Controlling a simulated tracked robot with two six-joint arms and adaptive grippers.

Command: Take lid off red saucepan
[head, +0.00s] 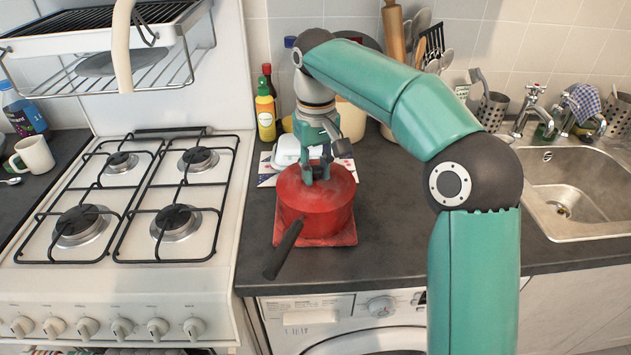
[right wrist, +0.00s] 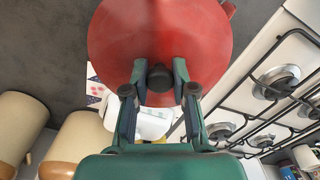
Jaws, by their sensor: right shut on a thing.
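The red saucepan (head: 318,219) stands on a red mat (head: 347,238) on the dark worktop, its black handle (head: 284,250) pointing front left. Its red lid (head: 338,186) appears to sit on top; I see no clear gap at the rim. My right gripper (head: 317,175) reaches down from above and is shut on the lid's dark knob. In the right wrist view the fingers (right wrist: 159,80) are on both sides of the black knob (right wrist: 159,77), with the red lid (right wrist: 150,35) beyond. My left gripper is not in view.
A gas hob (head: 150,205) is left of the pan. A white butter dish (head: 288,151), a yellow bottle (head: 265,112) and utensils stand behind it. A sink (head: 575,190) is at the right. The worktop (head: 385,215) just right of the pan is clear.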

